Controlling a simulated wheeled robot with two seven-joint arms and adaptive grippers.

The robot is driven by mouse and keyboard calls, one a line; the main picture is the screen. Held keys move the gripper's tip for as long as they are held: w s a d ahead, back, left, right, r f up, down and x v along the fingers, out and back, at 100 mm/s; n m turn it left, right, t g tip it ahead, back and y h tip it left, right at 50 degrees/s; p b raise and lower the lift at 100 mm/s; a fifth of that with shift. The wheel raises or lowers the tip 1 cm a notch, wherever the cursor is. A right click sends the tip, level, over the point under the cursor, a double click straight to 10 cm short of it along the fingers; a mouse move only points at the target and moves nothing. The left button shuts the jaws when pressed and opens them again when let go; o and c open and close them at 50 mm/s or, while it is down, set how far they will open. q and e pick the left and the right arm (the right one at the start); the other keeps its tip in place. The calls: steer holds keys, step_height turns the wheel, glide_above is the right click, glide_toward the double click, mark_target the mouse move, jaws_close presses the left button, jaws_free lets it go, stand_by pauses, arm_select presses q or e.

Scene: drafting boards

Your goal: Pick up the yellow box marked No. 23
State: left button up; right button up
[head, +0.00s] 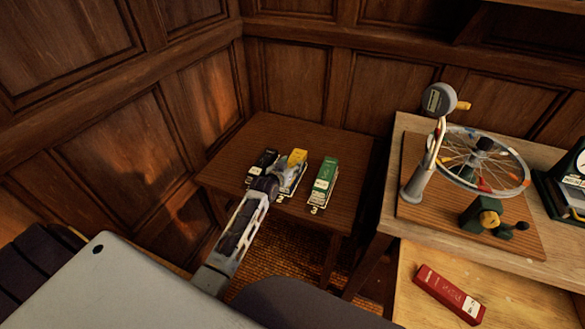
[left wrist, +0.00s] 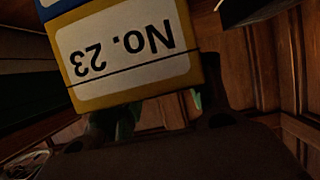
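The yellow box marked No. 23 (head: 297,157) stands on the small dark side table (head: 235,158), between a black box (head: 263,161) and a green box (head: 325,178). In the head view my left gripper (head: 272,181) is right at its near side and covers part of it. In the left wrist view the yellow box (left wrist: 125,45) fills the upper middle, very close, its white label upside down. Dark finger parts (left wrist: 160,118) show partly below and beside it; whether they touch or grip it is not clear. My right gripper is not in view.
At right, a wooden desk (head: 385,215) holds a wheel on a stand (head: 478,160), a gauge on a post (head: 439,100) and a green device (head: 482,214). A red box (head: 449,294) lies on a lower surface. Panelled walls close off the table's left and back.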

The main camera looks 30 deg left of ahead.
arm_select(q)
steer(key=c, duration=0.5)
steer(key=shift+r, duration=0.1)
steer(key=shift+c, duration=0.2)
step_height(320, 180, up, 9)
steer(key=shift+f+p, duration=0.15)
steer(key=shift+p, duration=0.2)
steer(key=shift+r, duration=0.6)
